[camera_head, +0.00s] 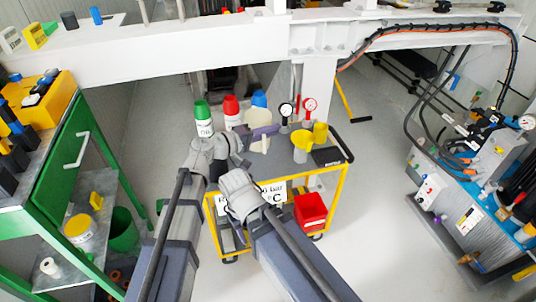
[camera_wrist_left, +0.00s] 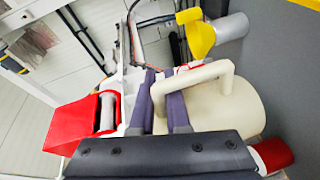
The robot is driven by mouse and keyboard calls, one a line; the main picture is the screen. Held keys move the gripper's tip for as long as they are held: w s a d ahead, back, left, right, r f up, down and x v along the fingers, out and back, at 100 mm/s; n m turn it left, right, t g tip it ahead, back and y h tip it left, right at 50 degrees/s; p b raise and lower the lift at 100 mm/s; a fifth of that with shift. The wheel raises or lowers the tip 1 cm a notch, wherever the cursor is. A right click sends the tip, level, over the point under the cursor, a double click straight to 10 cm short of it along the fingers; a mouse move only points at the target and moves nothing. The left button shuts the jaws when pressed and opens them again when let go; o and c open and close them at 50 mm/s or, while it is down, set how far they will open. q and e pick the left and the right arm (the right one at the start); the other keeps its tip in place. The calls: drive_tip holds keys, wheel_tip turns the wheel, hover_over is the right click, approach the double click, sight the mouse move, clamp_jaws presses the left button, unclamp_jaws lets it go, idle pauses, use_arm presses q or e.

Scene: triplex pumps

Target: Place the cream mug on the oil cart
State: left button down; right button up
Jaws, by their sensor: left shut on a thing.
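The cream mug (camera_head: 261,145) is held at the left part of the oil cart's grey top (camera_head: 284,163). In the left wrist view the mug (camera_wrist_left: 215,112) shows large, with its handle across my left gripper's purple fingers. My left gripper (camera_head: 262,131) is shut on the mug; it also shows in the left wrist view (camera_wrist_left: 165,102). The grey cart top lies close beside the mug there, but I cannot tell whether they touch. My right arm reaches in front of the cart, and its fingers do not show.
Green-capped (camera_head: 203,122), red-capped (camera_head: 231,112) and blue-capped bottles (camera_head: 259,101) line the cart's back left.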

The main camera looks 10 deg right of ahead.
use_arm(q)
wheel_tip(320, 180, down, 6)
drive_tip(key=b, duration=0.6)
drive_tip(key=shift+f, duration=0.15)
wheel_tip(320, 180, down, 4)
drive_tip(key=b, duration=0.4)
drive_tip(key=shift+r, duration=0.2)
drive_tip(key=shift+f, duration=0.2)
drive_tip(key=c, duration=0.9)
unclamp_jaws()
drive_tip(key=shift+r, duration=0.2)
drive_tip(key=p+v, duration=0.1)
drive_tip(key=v, duration=1.1)
drive_tip(key=shift+p, duration=0.4)
